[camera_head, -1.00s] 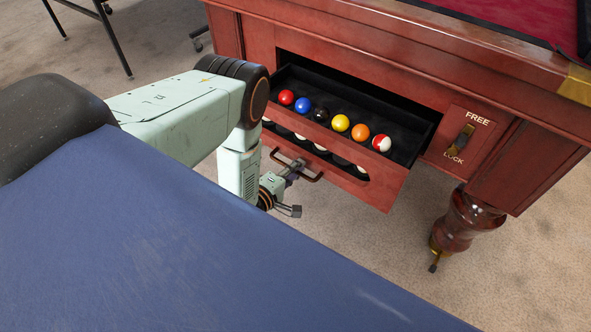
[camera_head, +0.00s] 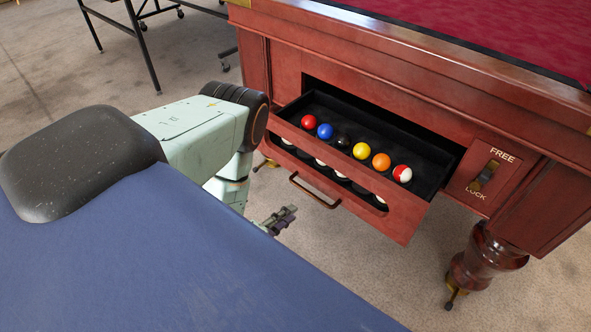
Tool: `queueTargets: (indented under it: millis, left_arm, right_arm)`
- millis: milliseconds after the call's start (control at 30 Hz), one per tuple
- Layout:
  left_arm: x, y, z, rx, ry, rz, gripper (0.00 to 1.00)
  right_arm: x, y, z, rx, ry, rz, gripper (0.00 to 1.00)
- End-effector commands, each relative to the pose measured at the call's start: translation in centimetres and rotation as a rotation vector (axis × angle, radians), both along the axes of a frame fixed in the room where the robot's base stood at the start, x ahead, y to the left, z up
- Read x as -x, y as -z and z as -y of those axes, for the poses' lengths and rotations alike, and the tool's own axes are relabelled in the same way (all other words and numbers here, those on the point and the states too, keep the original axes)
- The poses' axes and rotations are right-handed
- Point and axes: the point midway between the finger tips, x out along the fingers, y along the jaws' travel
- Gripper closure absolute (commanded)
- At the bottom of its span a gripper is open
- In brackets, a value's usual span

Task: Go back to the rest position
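The pool table (camera_head: 400,47) has its wooden ball drawer (camera_head: 412,216) pulled open. Several balls lie in a row inside, among them a red ball (camera_head: 308,122), a yellow ball (camera_head: 361,151) and a red-and-white ball (camera_head: 402,174). More balls show partly through the slot in the drawer front. The drawer handle (camera_head: 314,193) is bare. My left gripper (camera_head: 284,217) is below and left of the handle, apart from it, with nothing seen in it. Its fingers are small and seen side-on, so their opening is unclear. My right gripper is out of view.
A FREE/LOCK lever (camera_head: 484,176) is on the table's side, right of the drawer. A turned table leg (camera_head: 487,257) stands at the lower right. A black metal frame on wheels (camera_head: 143,40) stands at the back left. Bare carpet (camera_head: 350,268) lies below the drawer.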

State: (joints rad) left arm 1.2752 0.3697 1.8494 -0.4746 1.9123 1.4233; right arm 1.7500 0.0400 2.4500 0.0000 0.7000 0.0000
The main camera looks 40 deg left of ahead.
Motion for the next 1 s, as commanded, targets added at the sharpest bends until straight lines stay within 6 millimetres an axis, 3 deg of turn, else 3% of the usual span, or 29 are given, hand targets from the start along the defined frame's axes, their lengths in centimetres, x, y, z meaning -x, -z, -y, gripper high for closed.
queueTargets:
  millis: [733, 867, 1000]
  left_arm:
    - [0.4, 0.2, 0.0, -0.059, 0.014, -0.008, 0.81]
    - [1.9, 3.2, -0.1, -0.268, 0.067, -0.148, 0.81]
    - [6.8, 7.3, 0.9, -0.532, 0.217, -0.435, 0.81]
  right_arm:
    - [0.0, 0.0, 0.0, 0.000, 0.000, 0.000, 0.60]
    - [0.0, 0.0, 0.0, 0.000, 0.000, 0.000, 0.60]
    - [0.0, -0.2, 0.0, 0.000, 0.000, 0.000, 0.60]
